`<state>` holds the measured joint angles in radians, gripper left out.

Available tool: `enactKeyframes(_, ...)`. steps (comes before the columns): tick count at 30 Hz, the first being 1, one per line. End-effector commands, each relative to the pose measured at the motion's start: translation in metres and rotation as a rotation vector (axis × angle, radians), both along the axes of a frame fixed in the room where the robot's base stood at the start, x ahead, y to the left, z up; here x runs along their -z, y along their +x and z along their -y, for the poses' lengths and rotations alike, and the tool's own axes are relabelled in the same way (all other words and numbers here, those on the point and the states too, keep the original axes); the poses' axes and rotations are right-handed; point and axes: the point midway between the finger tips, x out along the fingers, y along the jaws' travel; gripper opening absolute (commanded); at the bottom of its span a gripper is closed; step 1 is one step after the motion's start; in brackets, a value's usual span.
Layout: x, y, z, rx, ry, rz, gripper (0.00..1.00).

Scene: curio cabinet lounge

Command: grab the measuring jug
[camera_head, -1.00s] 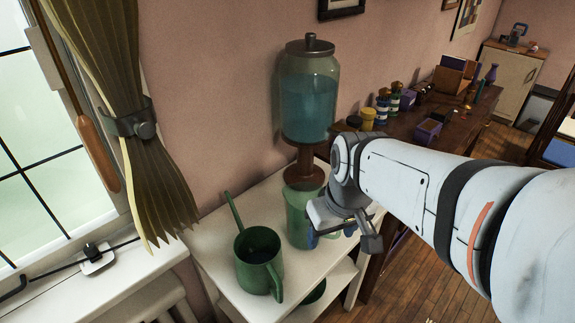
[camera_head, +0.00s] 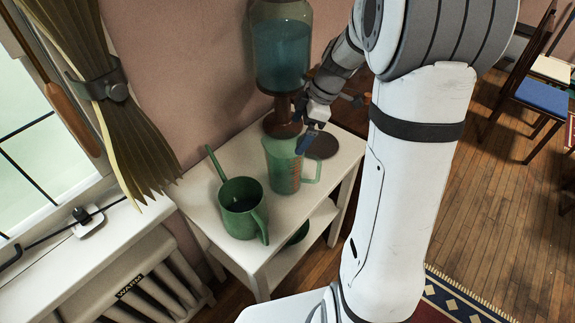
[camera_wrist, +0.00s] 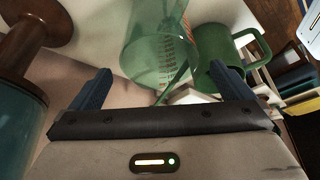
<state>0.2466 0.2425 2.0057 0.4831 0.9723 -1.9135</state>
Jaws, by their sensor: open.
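The measuring jug (camera_head: 284,168) is translucent green with red markings and a handle on its right. It stands upright on the white shelf unit (camera_head: 220,245) in the head view. In the wrist view the jug (camera_wrist: 160,45) appears beyond and between my two blue fingers. My gripper (camera_head: 307,138) is open, just above and behind the jug's rim, with a blue finger pointing down. In the wrist view my gripper (camera_wrist: 165,85) has nothing between its fingers. Whether a finger touches the rim cannot be told.
A dark green watering can (camera_head: 241,208) stands left of the jug. A glass dispenser (camera_head: 282,55) of blue liquid on a brown stand is close behind my gripper. A brown disc (camera_head: 321,147) lies at right on the top. A chair (camera_head: 535,95) stands far right.

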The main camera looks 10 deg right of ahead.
Motion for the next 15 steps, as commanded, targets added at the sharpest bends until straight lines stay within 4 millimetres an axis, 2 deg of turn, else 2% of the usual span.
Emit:
enactKeyframes(10,0.042,0.006,-0.021,0.0,0.0,-0.003,1.0)
enactKeyframes(15,0.052,0.007,-0.025,0.002,-0.002,-0.001,1.0)
